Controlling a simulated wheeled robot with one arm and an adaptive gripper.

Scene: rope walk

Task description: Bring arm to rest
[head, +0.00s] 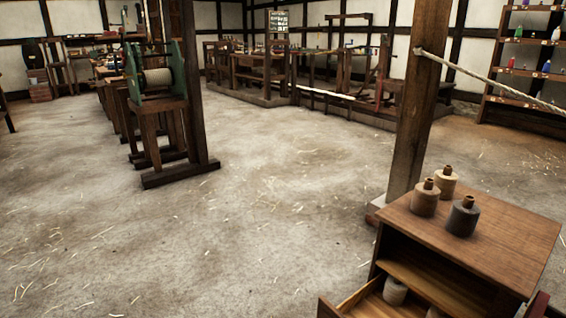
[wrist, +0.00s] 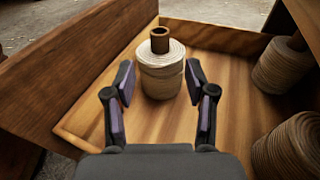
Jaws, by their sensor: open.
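My gripper (wrist: 159,88) is open in the wrist view, its two fingers apart with purple-grey pads. A cream twine spool (wrist: 162,75) with a brown core stands upright just beyond and between the fingertips, inside an open wooden drawer (wrist: 205,125). I cannot tell whether the fingers touch it. In the head view the drawer (head: 345,303) is pulled out from a wooden cabinet (head: 505,238) at the lower right, with a pale spool (head: 395,291) in it. My gripper is not clearly seen in the head view.
Two tan spools (head: 425,200) (head: 445,181) and a dark grey spool (head: 462,218) stand on the cabinet top. Two more spools (wrist: 283,66) (wrist: 290,147) sit at the drawer's right. A wooden post (head: 412,110) with a rope (head: 490,82) rises behind the cabinet. The floor (head: 230,225) at left is open.

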